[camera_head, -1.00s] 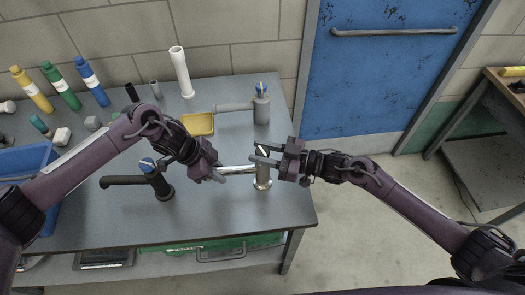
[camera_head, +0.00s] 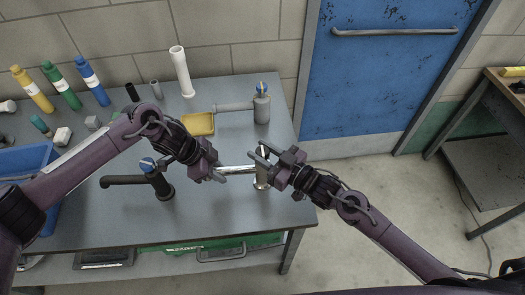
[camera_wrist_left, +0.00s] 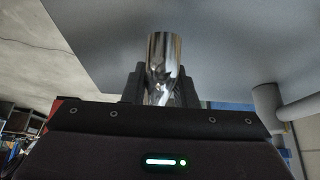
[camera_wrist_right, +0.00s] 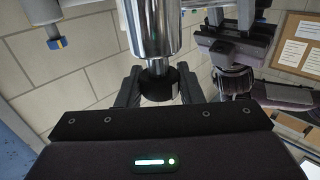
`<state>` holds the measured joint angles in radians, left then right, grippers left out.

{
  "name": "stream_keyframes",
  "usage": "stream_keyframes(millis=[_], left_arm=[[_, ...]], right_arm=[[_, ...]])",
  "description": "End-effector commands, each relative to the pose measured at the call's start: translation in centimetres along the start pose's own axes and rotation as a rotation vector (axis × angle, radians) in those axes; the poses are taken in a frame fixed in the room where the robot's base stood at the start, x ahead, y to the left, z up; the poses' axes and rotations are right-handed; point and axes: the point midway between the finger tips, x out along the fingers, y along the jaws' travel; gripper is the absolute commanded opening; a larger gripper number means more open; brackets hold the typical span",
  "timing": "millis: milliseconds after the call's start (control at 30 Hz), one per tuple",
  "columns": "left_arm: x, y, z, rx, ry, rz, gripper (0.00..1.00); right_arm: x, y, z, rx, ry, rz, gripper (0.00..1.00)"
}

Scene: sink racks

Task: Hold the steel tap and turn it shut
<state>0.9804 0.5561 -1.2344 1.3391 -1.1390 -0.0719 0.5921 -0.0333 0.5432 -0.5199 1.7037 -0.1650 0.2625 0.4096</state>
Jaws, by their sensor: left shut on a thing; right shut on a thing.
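The steel tap (camera_head: 262,183) stands near the right edge of the grey bench, with its shiny spout (camera_head: 238,169) pointing left. My left gripper (camera_head: 219,173) is shut on the spout near its free end; the spout also shows between the fingers in the left wrist view (camera_wrist_left: 163,60). My right gripper (camera_head: 266,157) is shut on the dark knob at the top of the tap. The right wrist view shows this knob (camera_wrist_right: 158,84) between the fingers, with the steel body (camera_wrist_right: 153,28) beyond. In the head view the knob is mostly hidden by the fingers.
A black tap (camera_head: 160,186) with a blue top stands left of the steel one. A grey tap (camera_head: 261,108) stands behind it. Bare floor lies right of the bench.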

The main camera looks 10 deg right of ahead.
Motion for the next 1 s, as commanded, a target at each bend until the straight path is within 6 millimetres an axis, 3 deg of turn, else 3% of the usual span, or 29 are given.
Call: stream_keyframes(millis=[33,200,567,1000], left_arm=[[0.0,0.0,-0.1,0.000,0.001,0.000,0.05],[0.0,0.0,-0.1,0.000,0.002,0.000,0.05],[0.0,0.0,-0.1,0.000,0.002,0.000,0.05],[0.0,0.0,-0.1,0.000,0.002,0.000,0.05]], right_arm=[[0.0,0.1,0.0,-0.001,0.000,0.001,0.36],[0.0,0.1,0.0,-0.001,0.000,0.000,0.55],[-0.8,0.1,0.1,-0.001,-0.002,0.000,0.55],[-9.4,-0.1,0.1,-0.001,-0.005,-0.002,0.55]])
